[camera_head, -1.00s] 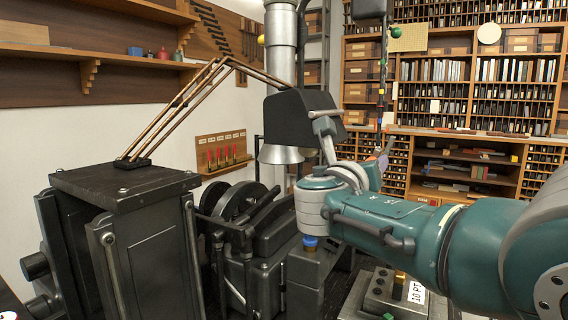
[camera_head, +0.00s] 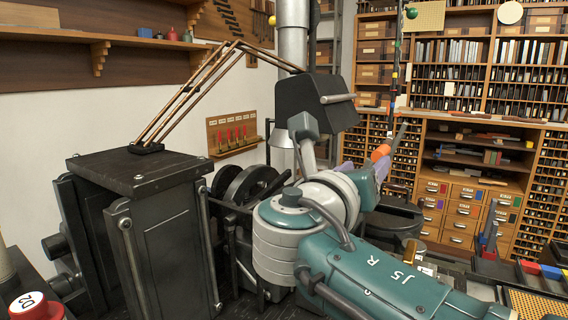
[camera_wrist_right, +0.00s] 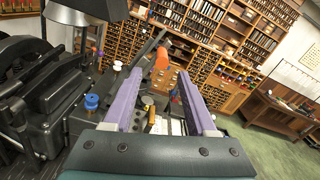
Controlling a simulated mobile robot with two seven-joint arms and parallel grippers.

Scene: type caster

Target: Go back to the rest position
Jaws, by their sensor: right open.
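My right arm crosses the lower right of the head view. Its gripper (camera_head: 366,169) points away from the camera, with purple fingers partly hidden behind the wrist. In the right wrist view the two purple fingers (camera_wrist_right: 158,78) stand wide apart with nothing gripped between them. An orange rounded part (camera_head: 381,152) shows by the fingertips in the head view; in the wrist view it is beyond the fingers (camera_wrist_right: 162,59). The black casting machine (camera_wrist_right: 55,90) is left of the fingers. My left gripper is in neither view.
A black cabinet-like block (camera_head: 150,215) stands at left, with a copper-rod frame (camera_head: 195,90) rising from it. A black hood (camera_head: 315,100) is just beyond my right wrist. Type shelves (camera_head: 465,75) line the back. Open floor (camera_wrist_right: 275,150) shows right in the wrist view.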

